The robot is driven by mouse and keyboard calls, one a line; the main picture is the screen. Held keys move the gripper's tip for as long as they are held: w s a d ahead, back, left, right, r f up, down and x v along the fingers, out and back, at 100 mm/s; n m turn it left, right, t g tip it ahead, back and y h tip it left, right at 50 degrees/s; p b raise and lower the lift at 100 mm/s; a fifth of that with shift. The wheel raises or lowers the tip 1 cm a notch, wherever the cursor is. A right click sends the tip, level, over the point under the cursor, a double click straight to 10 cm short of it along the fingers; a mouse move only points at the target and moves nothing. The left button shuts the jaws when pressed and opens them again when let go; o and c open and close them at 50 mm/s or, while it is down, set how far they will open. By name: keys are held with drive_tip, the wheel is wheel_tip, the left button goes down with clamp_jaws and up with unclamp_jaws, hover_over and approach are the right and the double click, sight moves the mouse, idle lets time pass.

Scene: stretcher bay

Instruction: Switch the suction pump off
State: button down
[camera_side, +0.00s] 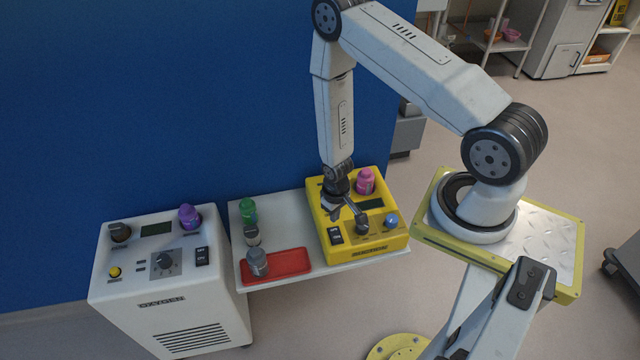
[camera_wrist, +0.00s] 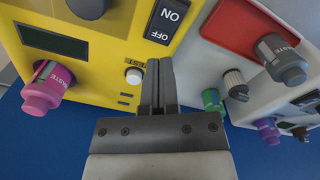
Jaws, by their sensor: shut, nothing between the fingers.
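The yellow pump unit (camera_side: 385,245) stands on a pale shelf and carries a black rocker switch (camera_side: 335,235). In the wrist view the rocker (camera_wrist: 166,20) is marked ON at its upper end and OFF at its lower end, nearer my gripper. Which end is pressed in is unclear. My gripper (camera_side: 358,212) is shut and empty, low over the unit. In the wrist view its fingertips (camera_wrist: 164,60) appear just short of the OFF end; contact cannot be told. A dark knob (camera_side: 362,226) and a blue button (camera_side: 391,220) sit beside the rocker.
A pink jar (camera_side: 366,181) stands on the unit's back.

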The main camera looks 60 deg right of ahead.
drive_tip(key=shift+r, duration=1.25)
drive_tip(key=shift+r, duration=0.1)
wheel_tip(320, 180, up, 15)
drive_tip(key=n+t, duration=0.1)
hover_over(332, 229)
drive_tip(key=w+a, duration=0.3)
drive_tip(key=s+a+r+n, duration=0.1)
drive_tip(key=s+a+r, duration=0.1)
drive_tip(key=r, duration=0.4)
drive_tip(key=s+a+r+n+t, duration=0.1)
drive_tip(key=s+a+r, duration=0.1)
drive_tip(key=r, duration=0.5)
drive_tip(key=shift+s+a+r+t, duration=0.2)
drive_tip(key=shift+a+r+t, duration=0.1)
drive_tip(key=shift+a, duration=0.2)
drive_tip(key=shift+f, duration=0.1)
idle(1.0)
